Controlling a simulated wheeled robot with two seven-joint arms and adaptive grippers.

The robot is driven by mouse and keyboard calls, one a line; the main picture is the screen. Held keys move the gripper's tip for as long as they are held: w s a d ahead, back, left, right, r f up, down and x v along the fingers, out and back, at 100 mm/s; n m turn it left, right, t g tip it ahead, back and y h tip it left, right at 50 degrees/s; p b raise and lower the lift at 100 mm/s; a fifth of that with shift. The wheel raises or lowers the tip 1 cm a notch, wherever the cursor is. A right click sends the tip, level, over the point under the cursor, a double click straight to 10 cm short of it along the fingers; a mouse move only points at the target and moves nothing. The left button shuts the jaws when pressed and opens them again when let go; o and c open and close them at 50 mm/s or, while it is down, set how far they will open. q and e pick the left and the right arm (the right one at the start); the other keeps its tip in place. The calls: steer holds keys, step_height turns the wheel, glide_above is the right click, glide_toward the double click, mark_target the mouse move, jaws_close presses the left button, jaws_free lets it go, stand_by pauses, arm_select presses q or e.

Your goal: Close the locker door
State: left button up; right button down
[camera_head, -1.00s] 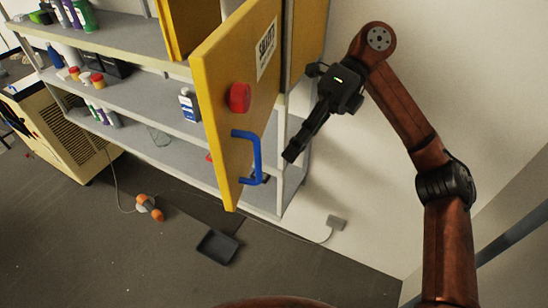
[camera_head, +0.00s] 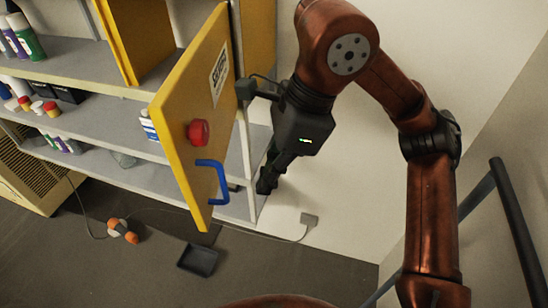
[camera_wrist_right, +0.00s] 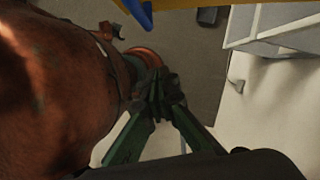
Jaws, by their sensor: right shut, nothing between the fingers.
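The yellow locker door (camera_head: 190,130) stands open, swung out from the shelf unit toward me. It carries a red round knob (camera_head: 198,132), a blue handle (camera_head: 217,178) and a white label. My right gripper (camera_head: 266,188) is to the right of the door, beside the shelf's right post, with its fingers pointing down. It is shut and empty. In the right wrist view the closed fingers (camera_wrist_right: 158,85) show, with the blue handle (camera_wrist_right: 145,14) and a yellow edge of the door at the top. My left gripper is not in view.
Grey shelves (camera_head: 95,115) with bottles and jars stand behind the door. A black tray (camera_head: 198,260) and an orange-and-grey object (camera_head: 122,230) lie on the floor. A white wall is to the right, with a dark rail (camera_head: 515,230) at the far right.

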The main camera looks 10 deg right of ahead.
steer(key=a, duration=0.1)
steer(key=a+f+p, duration=0.1)
steer(key=a, duration=0.1)
steer(key=a+f+p, duration=0.1)
steer(key=shift+w+a, duration=0.2)
steer(key=shift+a, duration=0.15)
